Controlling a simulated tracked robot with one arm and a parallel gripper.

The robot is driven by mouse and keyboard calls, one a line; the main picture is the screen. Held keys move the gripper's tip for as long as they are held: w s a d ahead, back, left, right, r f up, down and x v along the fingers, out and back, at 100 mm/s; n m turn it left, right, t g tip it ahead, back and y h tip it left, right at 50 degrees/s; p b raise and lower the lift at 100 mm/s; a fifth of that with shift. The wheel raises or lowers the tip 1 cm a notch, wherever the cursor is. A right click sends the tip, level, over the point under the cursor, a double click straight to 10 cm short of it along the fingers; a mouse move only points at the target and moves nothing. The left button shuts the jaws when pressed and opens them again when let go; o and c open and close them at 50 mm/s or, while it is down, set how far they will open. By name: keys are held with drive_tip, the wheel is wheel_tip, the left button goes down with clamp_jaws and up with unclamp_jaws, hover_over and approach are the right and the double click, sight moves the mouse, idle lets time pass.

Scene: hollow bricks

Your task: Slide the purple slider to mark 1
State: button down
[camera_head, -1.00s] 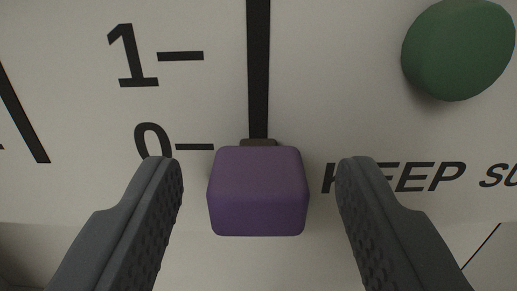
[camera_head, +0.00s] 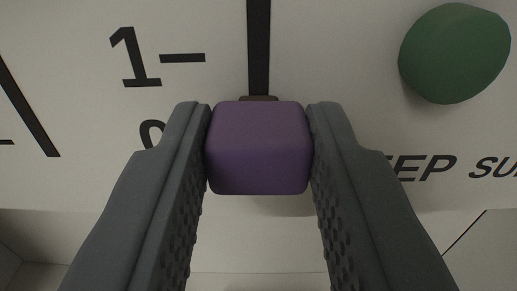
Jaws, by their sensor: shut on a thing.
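The purple slider (camera_head: 259,148) is a rounded block on a short dark stem in the vertical black slot (camera_head: 258,45) of a pale panel. My gripper (camera_head: 259,135) is shut on the slider, one finger against each side. The stem shows between the two printed marks, below the level of the mark 1 line (camera_head: 182,58). The printed digit 1 (camera_head: 135,57) is clear at upper left. The printed 0 (camera_head: 152,134) is mostly hidden behind my left finger, and its line is hidden.
A green rounded knob (camera_head: 455,53) sticks out of the panel at upper right. Printed text is partly covered by my right finger. A slanted black line (camera_head: 27,105) is at far left. The slot above the slider is clear.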

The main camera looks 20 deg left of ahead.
wheel_tip(320, 180, up, 2)
drive_tip(key=shift+r+p, duration=0.15)
drive_tip(key=shift+p, duration=0.45)
drive_tip(key=c, duration=1.1)
unclamp_jaws()
